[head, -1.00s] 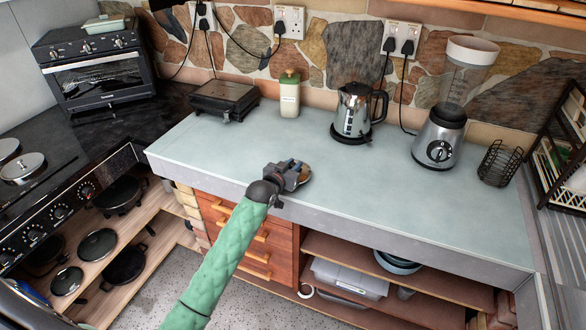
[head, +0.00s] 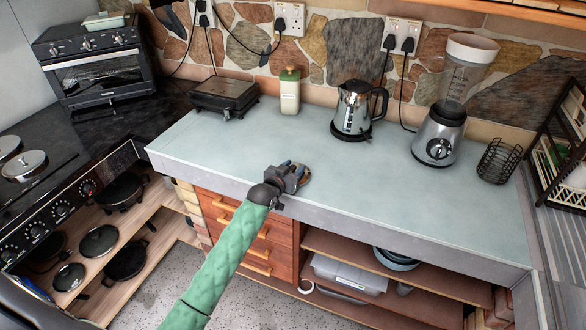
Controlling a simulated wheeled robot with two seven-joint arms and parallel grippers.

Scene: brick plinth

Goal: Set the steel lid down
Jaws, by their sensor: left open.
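My left gripper (head: 299,174) reaches in over the front edge of the grey worktop (head: 250,140). It is open. A small shiny, brownish rounded thing (head: 305,173) shows just beyond its fingers, mostly hidden by them. It may be the steel lid, but I cannot tell for sure, nor whether it touches the fingers. Another steel-coloured lid (head: 24,164) sits on the hob at the far left. My right gripper is not in view.
Open shelves (head: 390,290) lie below.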

